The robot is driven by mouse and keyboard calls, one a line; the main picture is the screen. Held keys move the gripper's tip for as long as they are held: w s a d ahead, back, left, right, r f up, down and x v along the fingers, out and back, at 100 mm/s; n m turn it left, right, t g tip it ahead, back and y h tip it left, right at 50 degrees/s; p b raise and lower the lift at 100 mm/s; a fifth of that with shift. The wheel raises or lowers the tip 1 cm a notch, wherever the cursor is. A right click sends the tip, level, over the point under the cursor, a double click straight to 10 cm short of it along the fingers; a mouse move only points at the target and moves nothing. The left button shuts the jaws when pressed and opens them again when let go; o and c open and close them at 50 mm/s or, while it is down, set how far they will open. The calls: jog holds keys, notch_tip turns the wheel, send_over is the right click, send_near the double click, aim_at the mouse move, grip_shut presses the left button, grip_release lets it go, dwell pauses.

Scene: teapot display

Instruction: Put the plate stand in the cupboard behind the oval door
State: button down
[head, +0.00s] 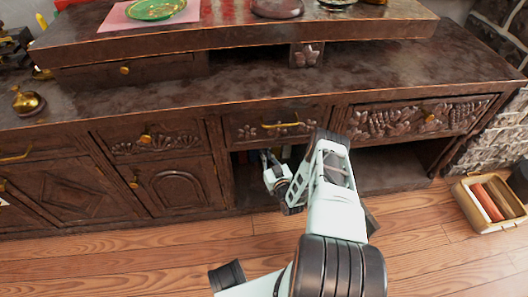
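My gripper (268,158) is at the opening of the middle lower compartment (247,186), left of my forearm. Its fingers are small and dark here, and I cannot tell whether they are open or shut or hold anything. I cannot make out a plate stand. An arched-panel door (172,188) is shut just left of the opening. A dark flat piece (372,222) sticks out from behind my arm, perhaps part of an open door. My arm hides much of the middle compartment.
The lower right compartment (395,170) is open. Drawers with brass handles (282,125) run above. A brass vessel (28,101) stands on the cabinet top (150,95). A crate (461,196) with rolled items sits on the right floor. The wooden floor (130,258) at front left is clear.

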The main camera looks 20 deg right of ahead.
jog(key=shift+f, duration=0.15)
jog(key=c, duration=2.1)
grip_release()
